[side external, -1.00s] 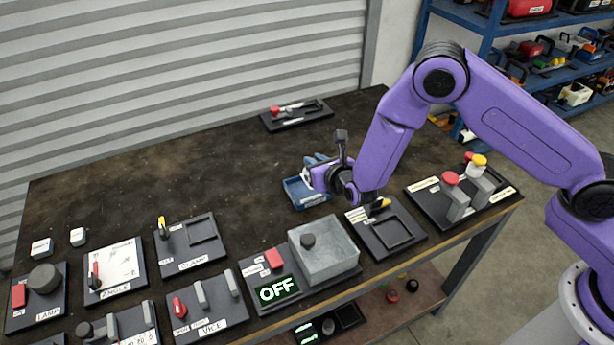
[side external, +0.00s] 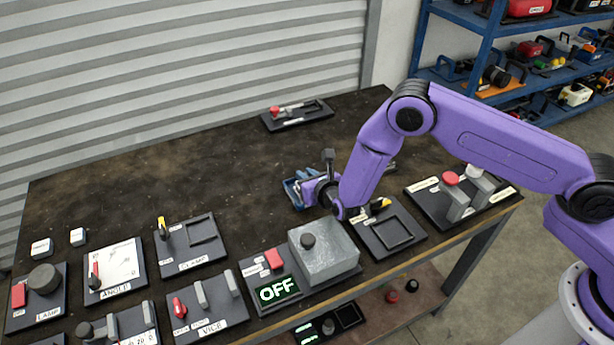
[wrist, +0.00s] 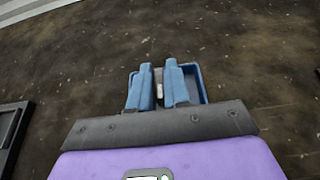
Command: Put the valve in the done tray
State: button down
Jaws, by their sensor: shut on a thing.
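My gripper (side external: 304,178) is at the small blue tray (side external: 290,191), which I take to be the done tray. In the side view the gripper hides much of the tray. In the wrist view my gripper's two blue fingers (wrist: 161,72) are close together, shut on a small whitish piece (wrist: 158,90), likely the valve. Only a little of this piece shows between the fingers. The tray's right side (wrist: 203,84) shows beyond the right finger, so the fingers are over or in the tray. I cannot tell their height above its floor.
A grey block (side external: 325,252) on the OFF panel stands in front of my gripper. A panel with a square recess (side external: 392,231) lies to its right, near the front edge. A panel with a red knob (side external: 452,178) stands farther right. The table behind and left is mostly clear.

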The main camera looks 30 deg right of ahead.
jog(key=shift+f, duration=0.1)
jog(key=c, duration=1.1)
grip_release()
jog(key=shift+s+r, duration=0.25)
jog(key=shift+s, duration=0.1)
jog(key=shift+v, duration=1.2)
notch_tip(320, 180, up, 7)
